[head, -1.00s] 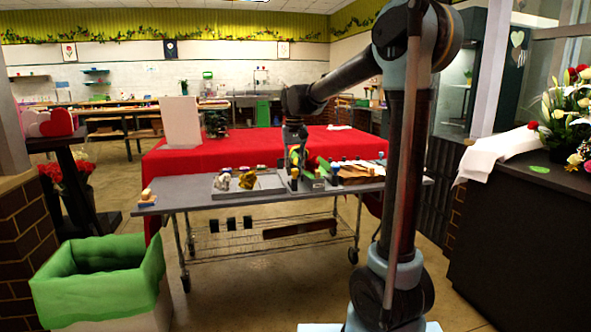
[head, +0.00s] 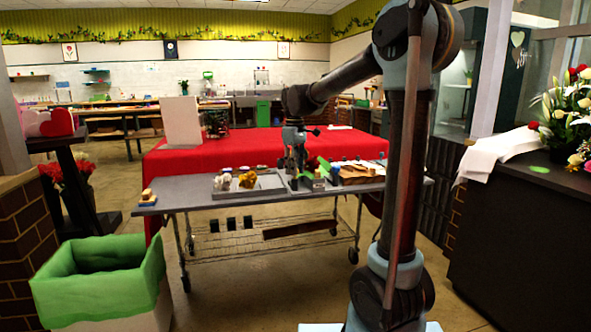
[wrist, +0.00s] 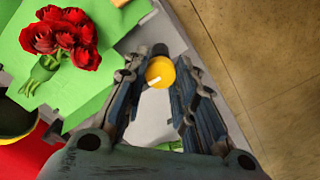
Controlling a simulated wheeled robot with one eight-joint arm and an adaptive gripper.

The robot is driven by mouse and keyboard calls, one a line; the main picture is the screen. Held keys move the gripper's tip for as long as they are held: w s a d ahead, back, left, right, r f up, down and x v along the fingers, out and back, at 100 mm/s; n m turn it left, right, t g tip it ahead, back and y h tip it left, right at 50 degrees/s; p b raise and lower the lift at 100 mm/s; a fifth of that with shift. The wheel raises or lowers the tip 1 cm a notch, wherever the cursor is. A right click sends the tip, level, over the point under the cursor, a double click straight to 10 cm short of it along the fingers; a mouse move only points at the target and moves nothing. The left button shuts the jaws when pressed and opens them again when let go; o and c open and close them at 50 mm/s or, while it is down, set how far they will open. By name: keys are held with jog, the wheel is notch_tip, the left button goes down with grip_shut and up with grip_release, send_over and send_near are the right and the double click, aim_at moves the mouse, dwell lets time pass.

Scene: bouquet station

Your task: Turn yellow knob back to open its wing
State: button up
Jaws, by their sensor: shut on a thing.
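The yellow knob (wrist: 160,72) is round, with a short white mark on its face. In the wrist view it sits between the fingertips of my gripper (wrist: 158,78), which is shut on it. A dark part shows just behind the knob. In the head view my gripper (head: 294,172) points down over the grey cart; the knob is too small to make out there. A green sheet (wrist: 98,100), which I cannot tell to be the wing or not, lies to the left in the wrist view with red roses (wrist: 62,38) on it.
The grey cart (head: 180,200) holds a tray with white and yellow items (head: 248,180) left of my gripper and a wooden piece (head: 358,172) to its right. A red-covered table (head: 230,148) stands behind. A green-lined bin (head: 100,275) is at front left.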

jog(key=shift+w+d+n, duration=0.1)
jog(key=shift+w+n, duration=0.05)
jog(key=shift+n, duration=0.35)
jog(key=o, duration=1.1)
jog(key=shift+r, duration=0.55)
notch_tip(320, 180, up, 11)
jog(key=shift+f, duration=0.1)
